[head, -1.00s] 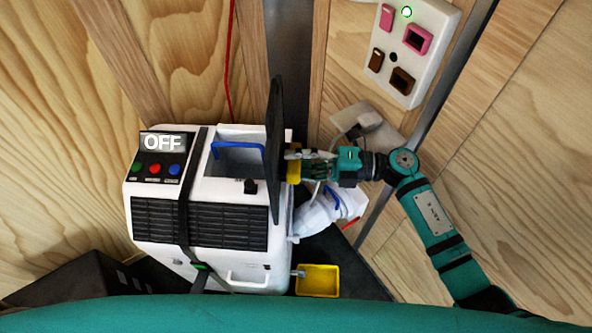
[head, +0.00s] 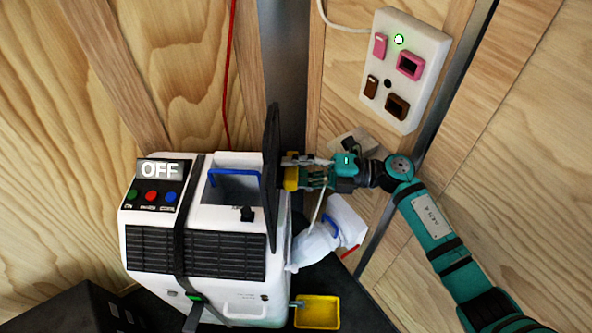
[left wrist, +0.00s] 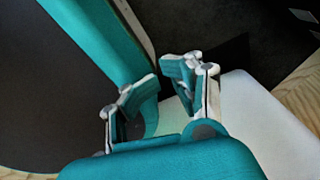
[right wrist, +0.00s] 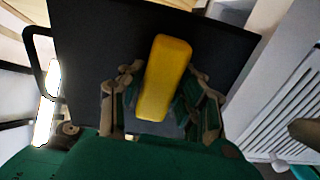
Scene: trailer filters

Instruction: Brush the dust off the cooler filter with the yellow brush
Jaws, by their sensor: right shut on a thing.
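The white cooler (head: 135,255) shows "OFF" on its display. Its top bay is open, with a blue handle (head: 236,146) at it. A thin dark panel (head: 271,180) stands upright, edge-on, beside the bay; I cannot tell whether it is the filter or a lid. My right gripper (head: 296,172) is shut on the yellow brush (head: 291,178), at the panel's right side. In the right wrist view the brush (right wrist: 165,78) lies over the broad dark panel (right wrist: 90,45); its bristles and any dust are hidden. My left gripper (left wrist: 160,83) is open and empty.
A yellow tray (head: 317,312) sits at the cooler's lower right. A white bag-like bundle (head: 315,245) lies beside the cooler. A white switch panel (head: 404,70) with a green light is on the wall. A black box (head: 75,310) stands at lower left.

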